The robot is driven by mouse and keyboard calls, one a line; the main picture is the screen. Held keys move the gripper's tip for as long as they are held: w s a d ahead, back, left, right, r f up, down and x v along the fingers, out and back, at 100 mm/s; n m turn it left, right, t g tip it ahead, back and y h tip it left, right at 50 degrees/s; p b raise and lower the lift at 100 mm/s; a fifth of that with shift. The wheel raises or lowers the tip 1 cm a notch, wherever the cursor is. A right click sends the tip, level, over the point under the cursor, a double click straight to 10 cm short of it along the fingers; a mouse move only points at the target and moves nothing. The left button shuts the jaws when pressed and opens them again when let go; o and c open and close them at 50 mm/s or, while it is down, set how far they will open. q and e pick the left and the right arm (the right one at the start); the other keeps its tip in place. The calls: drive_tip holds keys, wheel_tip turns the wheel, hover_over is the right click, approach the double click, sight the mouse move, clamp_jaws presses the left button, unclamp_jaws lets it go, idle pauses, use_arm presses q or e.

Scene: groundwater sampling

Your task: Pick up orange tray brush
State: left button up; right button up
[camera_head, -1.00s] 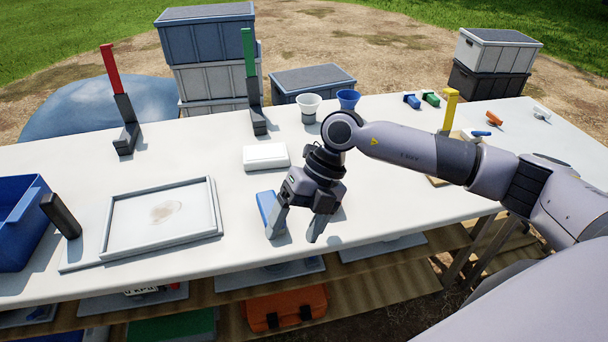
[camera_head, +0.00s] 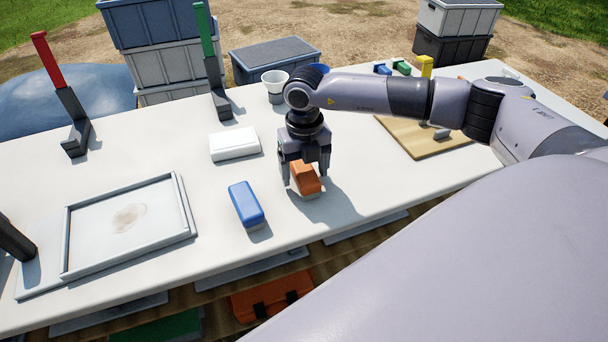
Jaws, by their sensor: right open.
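The orange tray brush (camera_head: 306,178) is a small block with an orange top and a pale underside near the front of the white table. My right gripper (camera_head: 304,184) points down over it, open, with one finger on each side of the brush. I cannot tell whether the fingers touch it. The brush's far end is partly hidden by the gripper. My left gripper is not in view.
A blue brush (camera_head: 246,204) lies just left of the orange one. A framed tray (camera_head: 186,208) with a brown stain, a white box (camera_head: 234,144), a pale cup (camera_head: 275,82) and a wooden board (camera_head: 405,138) share the table (camera_head: 350,200). The front edge is close.

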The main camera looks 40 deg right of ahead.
sight(304, 169)
drive_tip(key=c, duration=1.1)
drive_tip(key=shift+o, duration=0.2)
drive_tip(key=shift+r, duration=0.1)
wheel_tip(304, 169, up, 20)
drive_tip(key=shift+p, duration=0.3)
